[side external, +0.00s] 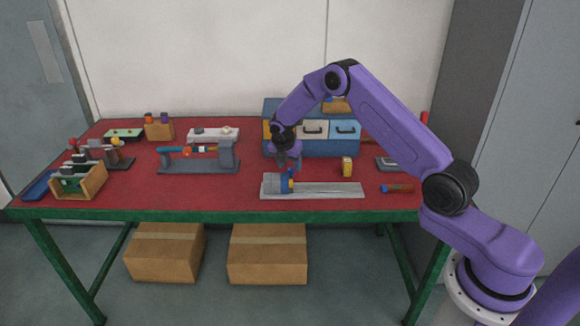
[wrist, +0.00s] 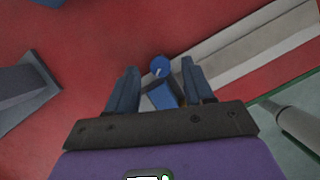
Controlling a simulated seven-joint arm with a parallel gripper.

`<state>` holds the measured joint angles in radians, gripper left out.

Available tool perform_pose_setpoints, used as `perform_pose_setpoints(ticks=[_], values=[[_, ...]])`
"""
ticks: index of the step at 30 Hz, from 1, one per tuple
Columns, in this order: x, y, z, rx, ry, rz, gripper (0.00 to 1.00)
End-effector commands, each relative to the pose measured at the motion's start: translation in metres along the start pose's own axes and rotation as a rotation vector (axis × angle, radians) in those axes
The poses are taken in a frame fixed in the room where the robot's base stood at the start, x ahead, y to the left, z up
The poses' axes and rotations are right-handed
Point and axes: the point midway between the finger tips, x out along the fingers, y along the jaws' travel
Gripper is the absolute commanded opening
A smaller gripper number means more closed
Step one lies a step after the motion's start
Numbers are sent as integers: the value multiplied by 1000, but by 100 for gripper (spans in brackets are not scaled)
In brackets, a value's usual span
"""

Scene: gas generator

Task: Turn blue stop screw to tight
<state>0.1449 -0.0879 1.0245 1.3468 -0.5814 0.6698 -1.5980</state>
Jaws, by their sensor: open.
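A round blue screw head (wrist: 160,67) with a pale mark line shows in the wrist view, at the far end of a blue stop block (wrist: 160,97). In the side view the blue stop block (side external: 285,184) sits on a long grey rail (side external: 335,190) near the table's front edge, with a small yellow-orange part beside it. My gripper (wrist: 159,66) is open and points down over the stop. The screw head appears between its two fingertips, with gaps on both sides. Whether the fingers are level with the head cannot be told. In the side view my gripper (side external: 288,163) is just above the block.
A blue drawer cabinet (side external: 345,142) stands behind.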

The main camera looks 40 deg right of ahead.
Motion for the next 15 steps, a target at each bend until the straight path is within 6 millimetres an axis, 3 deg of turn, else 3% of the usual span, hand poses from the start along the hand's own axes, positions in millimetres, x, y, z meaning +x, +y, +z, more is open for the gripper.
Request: perform_pose_setpoints(ticks=[6, 14, 15], values=[[14, 0, 0, 0, 0, 0, 52], [15, 0, 0, 0, 0, 1, 52], [15, 0, 0, 0, 0, 0, 45]])
